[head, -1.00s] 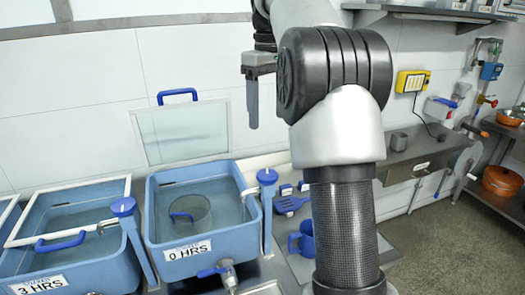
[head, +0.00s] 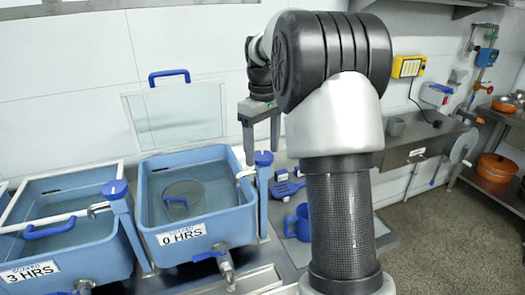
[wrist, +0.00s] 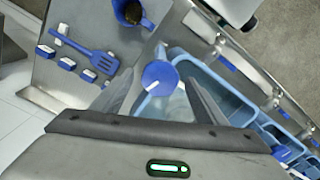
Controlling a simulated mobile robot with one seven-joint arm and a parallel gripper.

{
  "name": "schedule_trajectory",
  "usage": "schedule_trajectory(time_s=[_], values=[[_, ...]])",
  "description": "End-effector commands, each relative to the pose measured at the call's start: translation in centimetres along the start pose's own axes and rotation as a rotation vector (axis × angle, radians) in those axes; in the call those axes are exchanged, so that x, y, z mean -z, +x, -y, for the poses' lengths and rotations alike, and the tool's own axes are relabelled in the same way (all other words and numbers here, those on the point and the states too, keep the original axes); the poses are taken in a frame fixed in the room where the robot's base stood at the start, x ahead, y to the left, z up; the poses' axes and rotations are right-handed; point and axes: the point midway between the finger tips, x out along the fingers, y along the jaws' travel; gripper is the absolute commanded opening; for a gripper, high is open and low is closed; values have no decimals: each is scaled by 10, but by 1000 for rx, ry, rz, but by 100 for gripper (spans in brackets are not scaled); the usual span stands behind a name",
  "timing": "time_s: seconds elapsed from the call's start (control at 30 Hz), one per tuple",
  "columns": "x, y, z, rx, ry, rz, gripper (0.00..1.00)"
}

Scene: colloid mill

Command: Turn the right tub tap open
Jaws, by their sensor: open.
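The right tub (head: 200,242), light blue and labelled 0 HRS, holds water and a round disc with a blue handle. Its tap is a blue post at the back right corner with a blue round cap (head: 263,158) and a metal spout (head: 244,174) toward the tub. In the wrist view the cap (wrist: 160,76) with its white mark lies between my fingers. My gripper (head: 262,150) points down, open and empty, at the cap. Its fingers (wrist: 166,74) are on either side of it in the wrist view. I cannot tell whether they touch it.
The left tub (head: 75,258), labelled 3 HRS, has its own blue-capped tap (head: 115,189). A blue drain lever (head: 207,256) sits on the right tub's front. A clear panel (head: 175,115) leans behind.

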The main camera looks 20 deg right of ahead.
Motion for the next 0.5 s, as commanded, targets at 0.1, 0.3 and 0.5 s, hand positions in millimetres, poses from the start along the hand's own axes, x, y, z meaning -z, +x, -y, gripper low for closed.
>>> schedule_trajectory(time_s=[0.1, 0.3, 0.5], values=[[0, 3, 0, 0, 0, 0, 66], [0, 3, 0, 0, 0, 0, 65], [0, 2, 0, 0, 0, 0, 31]])
